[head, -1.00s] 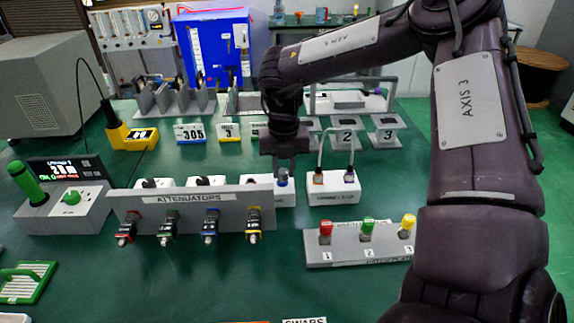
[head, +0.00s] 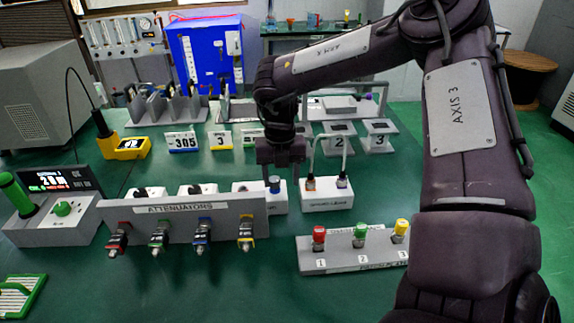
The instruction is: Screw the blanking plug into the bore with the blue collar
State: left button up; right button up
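My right gripper (head: 280,166) points down over the right end of a white block (head: 268,203) behind the attenuator panel. A small blue-topped piece (head: 274,184) stands on that block just under the fingertips. Whether the fingers touch it or hold anything is too small to tell. I cannot make out a blanking plug or an open bore there. A blue collar shows on one attenuator (head: 202,232) at the panel's front. My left gripper is not in view.
The grey attenuator panel (head: 180,219) stands in front of the white blocks. A white block with a looped cable (head: 327,201) is close to the gripper's right. A plate with red, green and yellow caps (head: 352,256) lies nearer.

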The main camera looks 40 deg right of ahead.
jog(key=shift+w+a+f, duration=0.1)
jog(key=shift+w+a, duration=0.35)
jog(key=shift+a, duration=0.1)
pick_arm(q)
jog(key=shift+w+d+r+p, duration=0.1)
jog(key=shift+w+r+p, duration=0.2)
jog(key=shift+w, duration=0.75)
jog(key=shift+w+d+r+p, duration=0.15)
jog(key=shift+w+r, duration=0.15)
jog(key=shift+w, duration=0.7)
pick_arm(e)
notch_tip(320, 180, up, 8)
jog(key=d, duration=0.1)
jog(key=shift+s, duration=0.45)
jog(key=shift+d, duration=0.1)
